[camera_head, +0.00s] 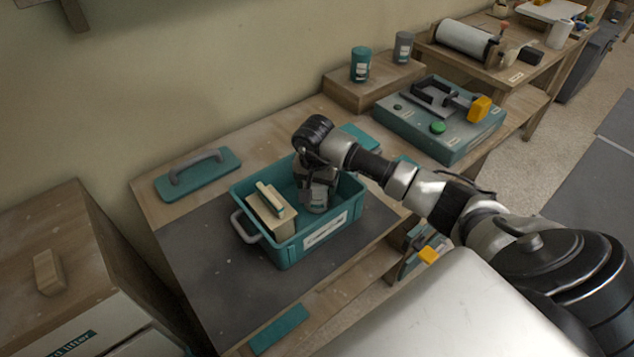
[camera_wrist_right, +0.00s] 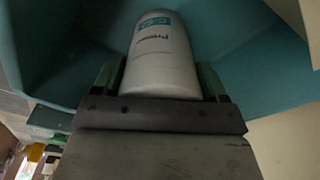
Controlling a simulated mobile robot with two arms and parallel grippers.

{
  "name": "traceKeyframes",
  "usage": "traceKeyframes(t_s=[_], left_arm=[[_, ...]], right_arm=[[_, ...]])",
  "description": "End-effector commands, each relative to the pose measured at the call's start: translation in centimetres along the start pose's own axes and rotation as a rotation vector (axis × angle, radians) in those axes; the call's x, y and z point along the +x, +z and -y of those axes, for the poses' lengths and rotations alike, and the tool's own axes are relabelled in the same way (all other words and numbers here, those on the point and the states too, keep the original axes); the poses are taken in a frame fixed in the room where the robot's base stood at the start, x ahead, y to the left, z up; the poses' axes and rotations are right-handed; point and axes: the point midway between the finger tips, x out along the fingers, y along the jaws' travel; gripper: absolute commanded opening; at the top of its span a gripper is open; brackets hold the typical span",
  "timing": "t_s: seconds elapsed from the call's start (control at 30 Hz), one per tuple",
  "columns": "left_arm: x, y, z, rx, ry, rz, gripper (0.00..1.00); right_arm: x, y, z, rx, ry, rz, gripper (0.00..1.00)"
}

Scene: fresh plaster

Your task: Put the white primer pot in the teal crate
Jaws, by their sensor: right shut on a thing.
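The teal crate (camera_head: 287,253) stands on the dark mat of the workbench. My right gripper (camera_head: 318,200) reaches down inside the crate's right part. In the right wrist view the white primer pot (camera_wrist_right: 162,60), with a teal and white label, is between the fingers of my right gripper (camera_wrist_right: 160,85), which is shut on it. Teal crate walls (camera_wrist_right: 60,50) surround the pot in that view. In the head view the gripper mostly hides the pot. I cannot tell whether the pot touches the crate floor. My left gripper is not in view.
A beige block with a handle (camera_head: 270,211) sits in the crate's left part, beside my gripper. A teal float (camera_head: 198,175) lies behind on the bench. Teal and grey cans (camera_head: 360,65) stand on a wooden riser. The dark mat (camera_head: 215,290) is clear in front.

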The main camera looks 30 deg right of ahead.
Motion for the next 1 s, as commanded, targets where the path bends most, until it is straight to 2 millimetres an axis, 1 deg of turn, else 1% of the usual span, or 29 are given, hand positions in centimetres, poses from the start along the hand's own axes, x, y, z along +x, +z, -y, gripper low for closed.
traceKeyframes(t_s=[0.03,0.07,0.2,0.47,0.57,0.6,0.67,1.0], left_arm=[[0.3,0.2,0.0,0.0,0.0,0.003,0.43],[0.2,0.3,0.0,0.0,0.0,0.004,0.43],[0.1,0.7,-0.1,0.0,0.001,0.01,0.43],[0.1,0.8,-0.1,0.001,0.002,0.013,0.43],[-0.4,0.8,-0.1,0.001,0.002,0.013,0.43],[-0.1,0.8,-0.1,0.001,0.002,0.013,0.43],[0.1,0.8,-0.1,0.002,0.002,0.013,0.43],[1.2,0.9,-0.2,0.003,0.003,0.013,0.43]], right_arm=[[0.2,0.0,0.0,0.0,-0.001,-0.002,0.34],[0.2,0.0,0.0,-0.001,0.0,0.0,0.78],[0.1,0.0,0.0,0.0,0.0,0.0,0.98],[0.1,0.0,0.0,0.0,0.0,0.0,0.98],[-0.4,0.0,0.0,0.001,-0.001,0.0,0.98],[-0.7,-0.1,0.1,0.0,-0.002,-0.002,0.98],[-1.6,-0.2,0.1,-0.001,-0.003,-0.005,0.98],[-8.8,-0.1,0.1,0.0,-0.003,-0.005,0.98]])
